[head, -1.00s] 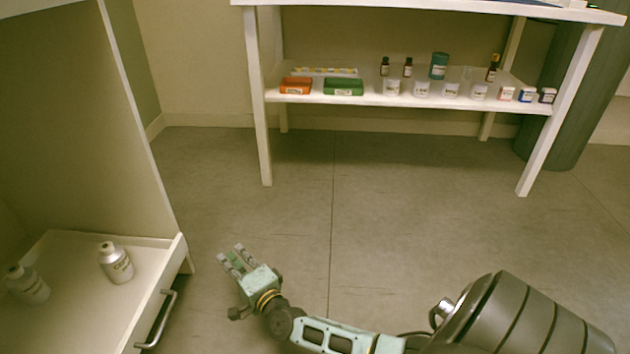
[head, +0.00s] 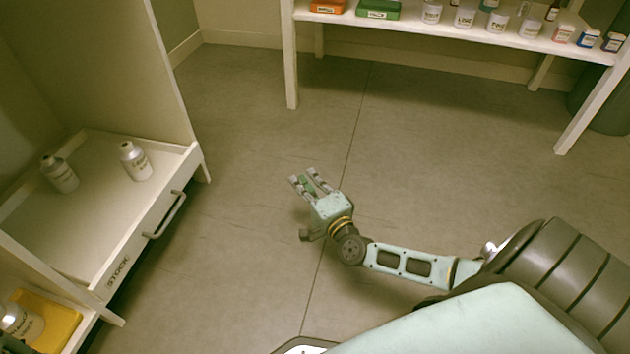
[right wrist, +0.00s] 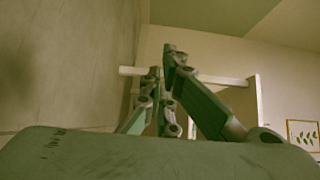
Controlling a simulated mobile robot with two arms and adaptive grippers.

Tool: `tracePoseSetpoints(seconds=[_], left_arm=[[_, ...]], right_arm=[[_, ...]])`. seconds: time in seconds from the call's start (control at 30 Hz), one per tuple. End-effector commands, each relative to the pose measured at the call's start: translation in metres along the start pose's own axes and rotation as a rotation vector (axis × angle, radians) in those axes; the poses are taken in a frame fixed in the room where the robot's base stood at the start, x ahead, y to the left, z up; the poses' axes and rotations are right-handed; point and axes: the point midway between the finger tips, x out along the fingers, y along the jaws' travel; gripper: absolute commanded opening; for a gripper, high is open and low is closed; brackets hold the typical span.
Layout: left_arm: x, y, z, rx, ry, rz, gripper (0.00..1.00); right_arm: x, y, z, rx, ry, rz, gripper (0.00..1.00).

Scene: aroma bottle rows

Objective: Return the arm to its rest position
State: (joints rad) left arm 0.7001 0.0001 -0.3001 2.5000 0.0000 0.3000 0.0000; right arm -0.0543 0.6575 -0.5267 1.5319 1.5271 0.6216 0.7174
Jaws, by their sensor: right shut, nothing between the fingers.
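My right gripper (head: 308,184) is in the middle of the head view, above bare floor and apart from the drawer and the shelf. It is empty and its fingers are shut. In the right wrist view its fingers (right wrist: 168,95) rise over the palm with nothing between them. My right arm (head: 410,262) reaches in from the lower right, bent at the elbow. My left gripper is not in view.
A white shelf (head: 470,42) with jars and boxes is at the back. The floor between is clear.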

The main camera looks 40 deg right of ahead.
Motion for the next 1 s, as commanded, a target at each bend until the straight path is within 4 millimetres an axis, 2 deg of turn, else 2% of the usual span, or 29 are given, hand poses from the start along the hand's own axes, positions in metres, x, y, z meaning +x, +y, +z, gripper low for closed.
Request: tracePoseSetpoints(seconds=[0.33, 0.37, 0.47, 0.57, 0.7, 0.77, 0.8, 0.97, 1.0], left_arm=[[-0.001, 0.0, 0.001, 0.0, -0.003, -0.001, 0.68], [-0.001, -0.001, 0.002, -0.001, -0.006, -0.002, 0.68], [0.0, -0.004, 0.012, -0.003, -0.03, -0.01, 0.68], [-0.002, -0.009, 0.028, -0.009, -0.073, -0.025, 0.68], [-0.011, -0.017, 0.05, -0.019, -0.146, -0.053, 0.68], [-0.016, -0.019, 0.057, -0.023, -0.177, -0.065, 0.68], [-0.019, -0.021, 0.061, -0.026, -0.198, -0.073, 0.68], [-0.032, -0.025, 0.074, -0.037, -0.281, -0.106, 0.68], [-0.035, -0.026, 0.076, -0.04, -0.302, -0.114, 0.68]], right_arm=[[-0.004, -0.003, -0.002, -0.002, -0.001, -0.005, 0.0], [-0.004, -0.007, 0.0, -0.005, -0.004, -0.01, 0.0], [-0.008, -0.034, 0.018, -0.033, -0.025, -0.056, 0.0], [-0.016, -0.087, 0.05, -0.094, -0.053, -0.153, 0.0], [-0.039, -0.183, 0.096, -0.212, -0.064, -0.344, 0.0], [-0.051, -0.225, 0.111, -0.265, -0.053, -0.43, 0.0], [-0.06, -0.253, 0.12, -0.301, -0.039, -0.487, 0.0], [-0.105, -0.366, 0.144, -0.45, 0.061, -0.715, 0.0], [-0.117, -0.395, 0.147, -0.489, 0.097, -0.77, 0.0]])
